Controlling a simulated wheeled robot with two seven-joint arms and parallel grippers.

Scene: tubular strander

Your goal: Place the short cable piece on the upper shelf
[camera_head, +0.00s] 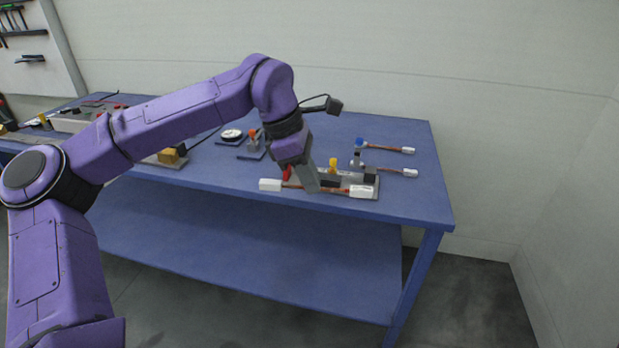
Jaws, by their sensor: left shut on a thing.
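A short cable piece (335,189), copper-brown with white ends, lies level along the front edge of the blue bench top (410,204). My left gripper (306,184) points down and is shut on this cable near its middle. The fingers hide part of it. I cannot tell whether the cable is touching the bench or just above it. Below the top is a wide blue lower shelf (250,265), bare where it shows. No shelf above the bench top is in view. My right gripper is not in view.
Just behind the cable is a grey fixture (354,179) with a yellow knob (333,164). Two more cables with white ends (407,150) (410,173) lie at the right. A wall closes the right side.

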